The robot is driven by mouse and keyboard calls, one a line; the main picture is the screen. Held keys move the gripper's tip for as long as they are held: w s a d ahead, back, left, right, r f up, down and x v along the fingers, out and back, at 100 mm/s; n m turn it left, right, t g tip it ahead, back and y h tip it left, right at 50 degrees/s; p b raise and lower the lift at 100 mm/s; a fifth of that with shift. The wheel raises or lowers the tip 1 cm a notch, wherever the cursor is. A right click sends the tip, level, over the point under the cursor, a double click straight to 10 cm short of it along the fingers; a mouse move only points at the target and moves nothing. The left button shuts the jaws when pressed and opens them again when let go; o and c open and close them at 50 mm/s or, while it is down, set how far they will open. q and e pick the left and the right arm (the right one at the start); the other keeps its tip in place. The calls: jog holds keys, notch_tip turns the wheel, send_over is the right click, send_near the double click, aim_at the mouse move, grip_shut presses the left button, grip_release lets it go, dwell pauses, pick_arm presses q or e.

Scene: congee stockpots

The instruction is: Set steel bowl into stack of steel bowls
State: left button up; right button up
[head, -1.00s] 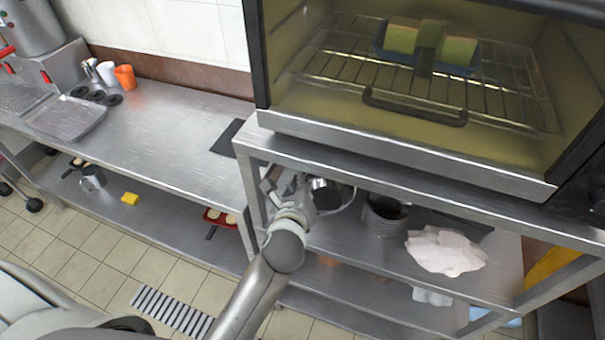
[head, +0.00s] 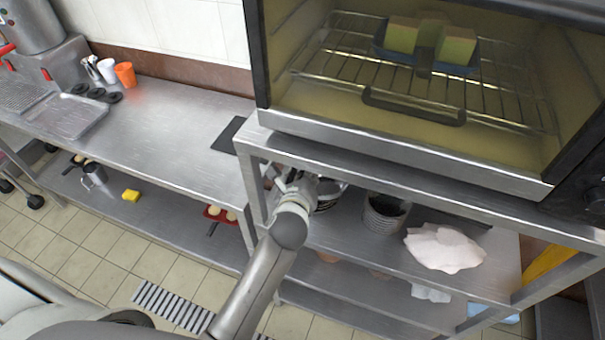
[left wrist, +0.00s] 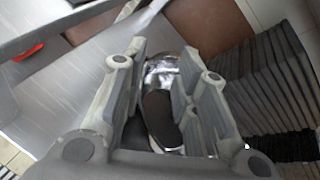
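A shiny steel bowl (head: 329,196) is on the middle shelf level under the oven, partly hidden by my left gripper (head: 297,184). In the left wrist view the bowl (left wrist: 163,78) shows between the two fingers of the left gripper (left wrist: 163,52). The fingers stand wide apart on either side of it; firm contact cannot be made out. The stack of steel bowls (head: 384,217) stands upright on the same shelf, to the right of the bowl and apart from it. My right gripper is not in view.
A crumpled pale cloth (head: 444,248) lies right of the stack. The oven (head: 400,150) and its steel table top are close above the shelf. A table leg (head: 254,186) stands just left of my gripper. A dark ridged object (left wrist: 265,85) fills the wrist view's right.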

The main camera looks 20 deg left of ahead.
pick_arm(q)
jog(key=shift+s+d+r, duration=0.1)
jog(key=shift+s+r, duration=0.05)
jog(key=shift+s, duration=0.35)
jog(key=b+v, duration=0.1)
jog(key=v, duration=1)
